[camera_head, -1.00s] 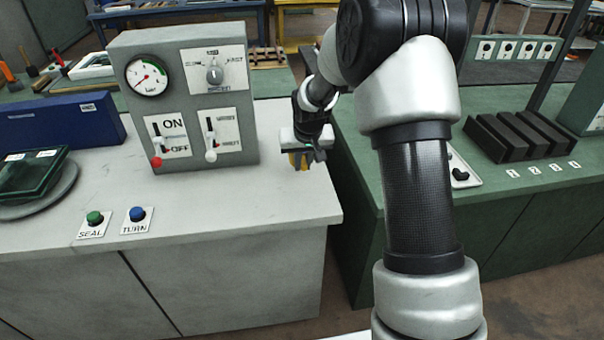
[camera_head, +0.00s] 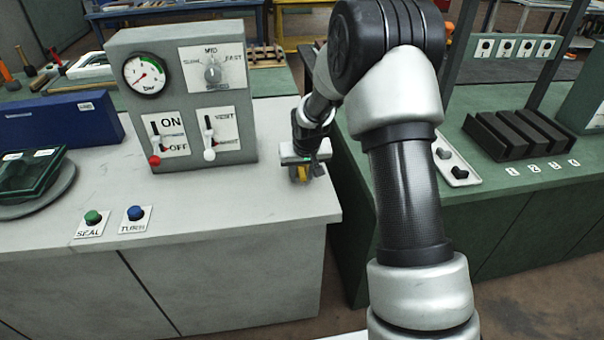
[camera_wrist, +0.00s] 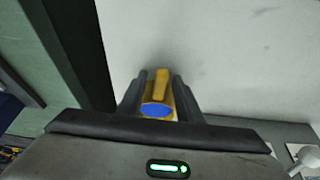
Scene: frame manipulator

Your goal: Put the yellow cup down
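The yellow cup (camera_head: 301,175) is between the fingers of my gripper (camera_head: 303,172), over the right end of the light grey bench (camera_head: 240,210). In the wrist view, the cup (camera_wrist: 162,84) shows a yellow body and a blue face, with one dark finger on each side. My gripper (camera_wrist: 158,88) looks shut on it. In the head view the gripper hides most of the cup, which is at or just above the bench top. I cannot tell whether it touches.
A grey control box (camera_head: 183,97) with a gauge and switches stands left of the gripper. Green (camera_head: 93,217) and blue (camera_head: 136,213) buttons sit near the front edge. A gap separates this bench from the green bench (camera_head: 500,190). The bench top around the gripper is clear.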

